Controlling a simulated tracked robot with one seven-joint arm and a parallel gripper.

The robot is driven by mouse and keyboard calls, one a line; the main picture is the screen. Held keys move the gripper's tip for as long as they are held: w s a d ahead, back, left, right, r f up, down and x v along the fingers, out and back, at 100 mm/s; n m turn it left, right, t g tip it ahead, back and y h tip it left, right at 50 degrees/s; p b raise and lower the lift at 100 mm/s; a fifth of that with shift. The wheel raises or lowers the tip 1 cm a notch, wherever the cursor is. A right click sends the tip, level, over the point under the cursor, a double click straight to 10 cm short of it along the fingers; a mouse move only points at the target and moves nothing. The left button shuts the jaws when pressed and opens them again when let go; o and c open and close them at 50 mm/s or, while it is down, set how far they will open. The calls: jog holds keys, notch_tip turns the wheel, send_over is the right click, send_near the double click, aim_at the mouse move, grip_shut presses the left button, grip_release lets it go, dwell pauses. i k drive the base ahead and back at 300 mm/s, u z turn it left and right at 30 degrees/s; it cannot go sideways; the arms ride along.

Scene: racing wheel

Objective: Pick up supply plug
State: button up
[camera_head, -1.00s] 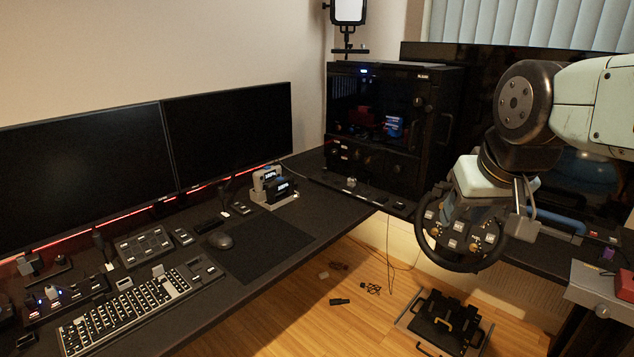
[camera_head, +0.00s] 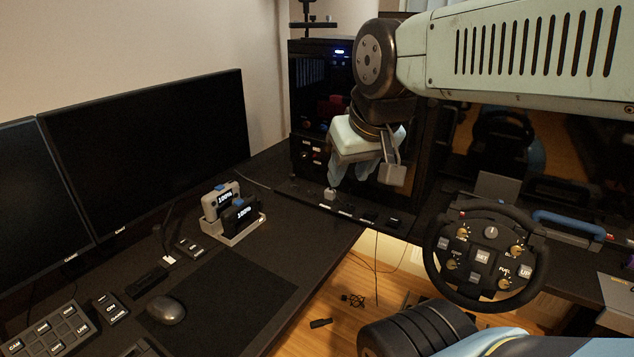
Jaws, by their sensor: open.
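I cannot tell for sure which thing is the supply plug. A small grey plug-like piece (camera_head: 330,194) stands on the dark strip in front of the black computer case. A small black connector-like piece (camera_head: 320,323) lies on the wooden floor, near a thin coiled cable (camera_head: 353,300). My gripper (camera_head: 350,180) points down in front of the case, close to the grey piece in the picture. It is open, and I see nothing held in it. The gap between its fingers is hard to make out, and whether it touches anything is unclear.
The black computer case (camera_head: 310,100) stands behind my gripper. The steering wheel (camera_head: 487,258) is to the right. A grey dock (camera_head: 236,232) with two lit devices sits on the desk at left, near the monitors (camera_head: 150,145). The mouse mat (camera_head: 225,290) is mostly clear.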

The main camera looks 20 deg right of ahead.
aim_at(330, 194)
jog(key=z, duration=0.35)
jog(key=i, duration=0.9)
jog(key=z, duration=0.7)
jog(key=k, duration=0.85)
jog(key=z, duration=0.2)
jog(key=i, duration=0.9)
jog(key=u, duration=0.1)
